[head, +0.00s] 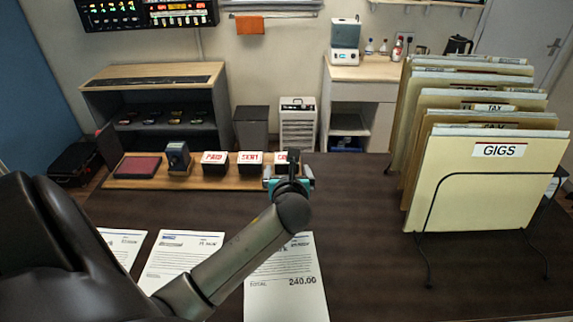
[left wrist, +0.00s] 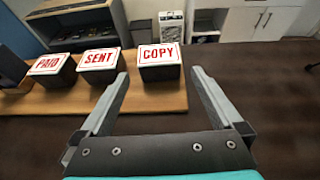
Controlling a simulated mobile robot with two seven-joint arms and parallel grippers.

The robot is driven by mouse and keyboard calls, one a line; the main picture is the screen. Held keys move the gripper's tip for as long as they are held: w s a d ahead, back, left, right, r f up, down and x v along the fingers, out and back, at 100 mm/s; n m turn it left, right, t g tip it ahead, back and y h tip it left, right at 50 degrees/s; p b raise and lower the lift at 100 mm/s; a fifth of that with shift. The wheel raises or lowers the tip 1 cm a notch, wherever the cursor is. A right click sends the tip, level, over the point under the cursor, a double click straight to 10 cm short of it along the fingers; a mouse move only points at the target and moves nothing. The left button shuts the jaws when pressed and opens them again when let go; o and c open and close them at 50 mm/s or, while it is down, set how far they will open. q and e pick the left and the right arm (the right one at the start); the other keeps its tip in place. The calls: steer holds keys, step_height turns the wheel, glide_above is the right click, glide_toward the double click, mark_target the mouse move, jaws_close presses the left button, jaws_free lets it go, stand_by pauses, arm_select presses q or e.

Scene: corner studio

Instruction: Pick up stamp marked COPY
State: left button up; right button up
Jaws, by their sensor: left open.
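The stamp marked COPY (left wrist: 160,65) is a dark block with a white top and red lettering, at the right end of a row of stamps in the left wrist view. In the head view it (head: 282,157) is mostly hidden behind my left gripper (head: 289,180). In the left wrist view my left gripper (left wrist: 158,90) is open, with one finger on each side of the COPY stamp in the picture. The stamp shows beyond the gripper's palm, and I cannot tell how far the fingertips reach along it. My right gripper is not in view.
Stamps marked SENT (head: 250,162) and PAID (head: 215,163) stand to the left on a wooden tray (head: 135,183), with a red ink pad (head: 138,167). Papers (head: 180,262) lie in front. A folder rack (head: 480,190) stands at right. The desk between is clear.

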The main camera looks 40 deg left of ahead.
mark_target(287, 164)
arm_select(q)
steer(key=shift+b+x, duration=0.35)
steer(key=shift+x, duration=3)
steer(key=shift+r, duration=0.15)
steer(key=c, duration=1.1)
steer(key=shift+c, duration=0.7)
steer(key=shift+r, duration=0.1)
